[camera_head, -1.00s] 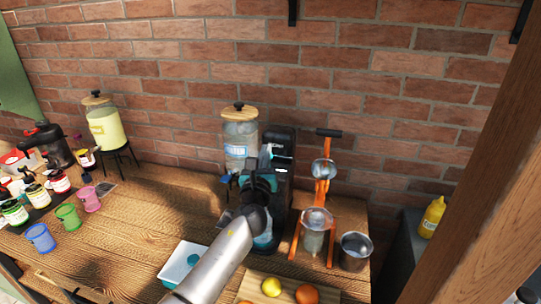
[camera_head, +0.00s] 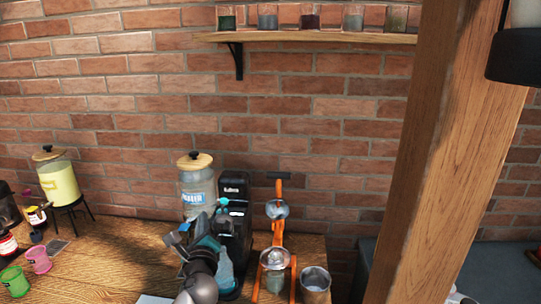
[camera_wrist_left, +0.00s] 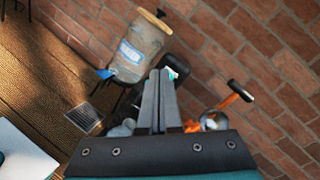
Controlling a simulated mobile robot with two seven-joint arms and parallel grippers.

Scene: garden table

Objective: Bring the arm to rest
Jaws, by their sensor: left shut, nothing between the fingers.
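My left gripper (camera_head: 178,240) is in the lower middle of the head view, over the wooden table, in front of a glass dispenser and beside a black machine. In the left wrist view its two grey fingers (camera_wrist_left: 158,100) lie together, shut, with nothing held between them. My grey arm link comes up from the bottom edge of the head view. My right gripper is in neither view.
The glass dispenser (camera_head: 197,183), black machine (camera_head: 235,205), orange juicer (camera_head: 278,235) and metal cup (camera_head: 315,280) stand close around the gripper. A wooden post (camera_head: 430,150) rises at right. A shelf (camera_head: 320,38) with several jars hangs above. Bare table (camera_head: 110,265) lies at left.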

